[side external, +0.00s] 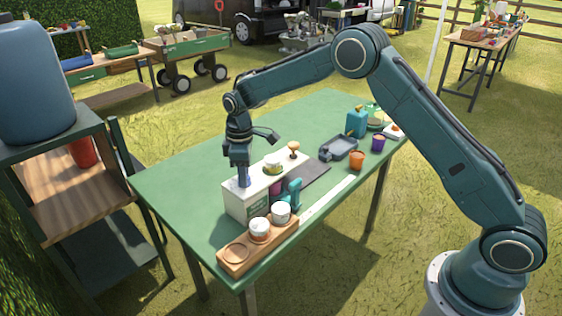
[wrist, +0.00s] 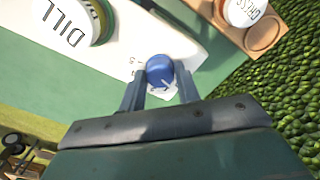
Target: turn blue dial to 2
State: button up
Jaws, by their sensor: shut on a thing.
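The blue dial (wrist: 160,70) sits on the top of a white box-like unit (wrist: 130,38), near one end. A pale pointer mark shows on the dial, but the numbers around it are too small to read. My gripper (wrist: 160,88) is shut on the dial, with one finger on each side of it. In the side external view my gripper (side external: 240,165) points down at the left end of the white unit (side external: 265,190), and the blue dial (side external: 244,182) shows just under the fingers.
A jar labelled DILL (wrist: 75,20) stands on the unit near the dial. A wooden tray (side external: 238,253) with white-lidded jars (side external: 259,228) stands in front. A grey tray (side external: 338,149), an orange cup (side external: 357,160) and a purple cup (side external: 378,143) stand to the right. The green table's (side external: 180,170) left part is clear.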

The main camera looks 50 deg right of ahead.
jog(key=shift+m, duration=0.3)
jog(key=m, duration=1.1)
jog(key=shift+r, duration=0.1)
dwell(0.4)
jog(key=o, duration=1)
jog(key=shift+c, duration=0.2)
